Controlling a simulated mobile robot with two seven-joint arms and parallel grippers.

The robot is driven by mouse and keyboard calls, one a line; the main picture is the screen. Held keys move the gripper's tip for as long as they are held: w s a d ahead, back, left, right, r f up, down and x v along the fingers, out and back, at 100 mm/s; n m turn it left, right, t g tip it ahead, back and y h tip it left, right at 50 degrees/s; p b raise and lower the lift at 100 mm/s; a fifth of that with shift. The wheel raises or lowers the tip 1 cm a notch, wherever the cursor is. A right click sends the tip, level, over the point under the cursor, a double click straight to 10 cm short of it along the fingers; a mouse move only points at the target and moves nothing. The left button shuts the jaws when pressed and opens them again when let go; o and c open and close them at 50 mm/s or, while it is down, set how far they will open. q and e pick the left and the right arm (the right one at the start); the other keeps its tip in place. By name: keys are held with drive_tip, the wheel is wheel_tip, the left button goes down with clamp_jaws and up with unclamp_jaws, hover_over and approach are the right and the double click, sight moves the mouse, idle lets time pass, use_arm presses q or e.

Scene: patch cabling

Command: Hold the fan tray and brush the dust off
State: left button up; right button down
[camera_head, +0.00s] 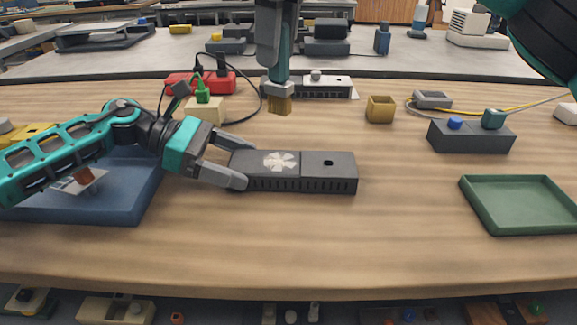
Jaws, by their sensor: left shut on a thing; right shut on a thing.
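The fan tray (328,172) is a dark flat box in the middle of the wooden table, with vent slots along its front and a dark hole on its right half. A pale patch of dust (281,161) shows on its left half, over the fan. My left gripper (238,168) is shut on the tray's left end. My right gripper (279,40) comes down from the top and is shut on the brush (279,88), which has a teal handle, a grey collar and tan bristles. The bristles point down behind the dust patch, apart from the tray.
The front middle is clear.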

sight(291, 86)
drive_tip(key=shift+d+f+y, duration=0.4)
drive_tip(key=shift+d, duration=0.05)
drive_tip(key=shift+s+d+f+y, duration=0.15)
drive_tip(key=shift+d+f+y, duration=0.25)
drive_tip(key=shift+d+y, duration=0.2)
drive_tip(key=shift+s+d+f+y, duration=0.1)
drive_tip(key=shift+d+f+y, duration=0.3)
drive_tip(key=shift+d+y, duration=0.15)
drive_tip(key=shift+y, duration=0.45)
drive_tip(key=shift+s+d+f, duration=0.15)
drive_tip(key=shift+d+f, duration=0.05)
drive_tip(key=shift+f, duration=0.65)
drive_tip(key=shift+s+d+f, duration=0.1)
drive_tip(key=shift+d+f, duration=0.15)
drive_tip(key=shift+f, duration=0.65)
drive_tip(key=shift+s+d+f, duration=0.15)
drive_tip(key=shift+d+f, duration=0.05)
drive_tip(key=shift+f, duration=0.65)
drive_tip(key=shift+f, duration=0.65)
